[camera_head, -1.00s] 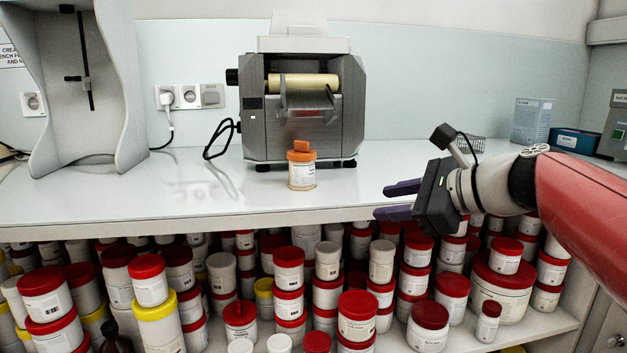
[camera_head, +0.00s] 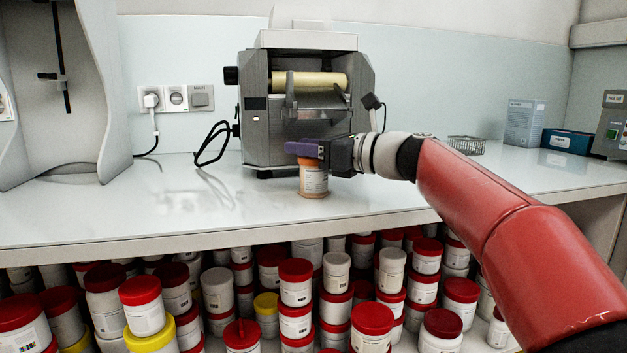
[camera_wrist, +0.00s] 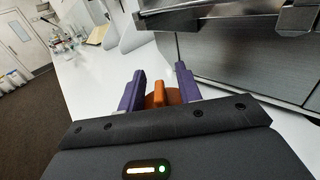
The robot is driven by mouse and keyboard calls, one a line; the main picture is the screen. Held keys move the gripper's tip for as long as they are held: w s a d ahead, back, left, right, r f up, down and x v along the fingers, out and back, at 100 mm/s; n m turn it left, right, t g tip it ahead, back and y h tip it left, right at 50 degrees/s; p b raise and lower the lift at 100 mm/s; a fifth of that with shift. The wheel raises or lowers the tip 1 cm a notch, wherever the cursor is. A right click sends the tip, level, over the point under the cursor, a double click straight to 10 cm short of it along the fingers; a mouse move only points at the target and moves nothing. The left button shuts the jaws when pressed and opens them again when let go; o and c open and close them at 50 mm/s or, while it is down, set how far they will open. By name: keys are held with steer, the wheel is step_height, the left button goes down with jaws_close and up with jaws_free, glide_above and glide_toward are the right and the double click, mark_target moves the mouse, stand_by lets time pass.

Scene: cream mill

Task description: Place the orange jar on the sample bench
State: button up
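The orange jar (camera_head: 314,181), with a clear amber body and white label, stands upright on the white bench (camera_head: 420,193) in front of the mill. In the wrist view the orange lid's raised knob (camera_wrist: 159,96) lies between the two fingers (camera_wrist: 160,88). A gap shows between the knob and the right finger, so the gripper looks open around it. I cannot tell which surface is the sample bench.
The grey roller mill (camera_head: 262,130) stands close behind the jar. A wire basket (camera_head: 466,145) and a blue box (camera_head: 568,141) stand at the right. Several red-lidded jars (camera_head: 296,285) fill the shelf below. The bench left of the jar is mostly clear.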

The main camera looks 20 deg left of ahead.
steer(key=shift+a, duration=0.15)
jaws_close()
steer(key=shift+r, duration=0.15)
